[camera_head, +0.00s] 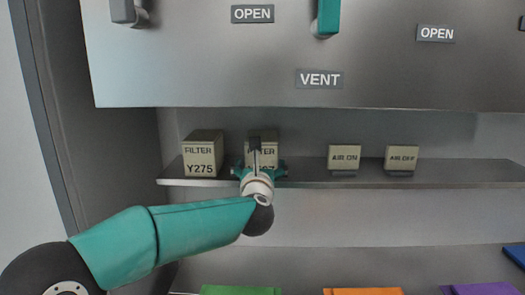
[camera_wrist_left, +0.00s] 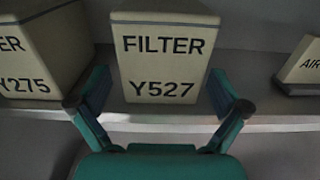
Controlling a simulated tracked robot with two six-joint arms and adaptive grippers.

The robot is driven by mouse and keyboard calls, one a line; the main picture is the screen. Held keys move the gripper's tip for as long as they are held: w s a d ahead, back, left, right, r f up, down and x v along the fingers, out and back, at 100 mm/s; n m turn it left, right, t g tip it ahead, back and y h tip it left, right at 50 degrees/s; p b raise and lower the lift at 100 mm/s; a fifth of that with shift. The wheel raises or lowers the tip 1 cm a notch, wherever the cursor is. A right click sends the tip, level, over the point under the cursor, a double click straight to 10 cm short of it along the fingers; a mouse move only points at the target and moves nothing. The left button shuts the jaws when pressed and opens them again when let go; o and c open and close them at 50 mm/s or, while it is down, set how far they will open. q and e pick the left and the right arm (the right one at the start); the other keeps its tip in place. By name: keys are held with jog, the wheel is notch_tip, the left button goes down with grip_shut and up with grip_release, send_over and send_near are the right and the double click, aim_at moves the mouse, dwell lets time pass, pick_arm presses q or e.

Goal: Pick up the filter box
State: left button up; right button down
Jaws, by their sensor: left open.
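Two beige filter boxes stand on a grey shelf. The left one, marked FILTER Y275 (camera_head: 203,155), shows fully in the head view and partly in the left wrist view (camera_wrist_left: 28,55). The other, marked FILTER Y527 (camera_wrist_left: 162,60), stands to its right, partly hidden by my left gripper (camera_head: 260,168) in the head view. In the left wrist view my left gripper (camera_wrist_left: 160,108) is open, its teal fingers at either side of the lower part of the Y527 box. I cannot tell whether they touch it. My right gripper is not in view.
The shelf (camera_head: 300,180) also carries an AIR ON block (camera_head: 344,156) and an AIR OFF block (camera_head: 401,158) to the right. A metal panel (camera_head: 200,60) with a VENT label hangs above. Green (camera_head: 240,290), orange (camera_head: 362,291) and purple (camera_head: 482,288) items lie below.

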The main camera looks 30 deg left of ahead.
pick_arm(q)
jog(key=p+x, duration=0.3)
jog(key=x, duration=0.1)
jog(key=shift+w+r, duration=0.15)
jog(key=shift+w, duration=0.1)
jog(key=shift+w+a, duration=0.15)
jog(key=shift+w, duration=0.1)
jog(key=shift+c, duration=0.2)
jog(key=c, duration=1.1)
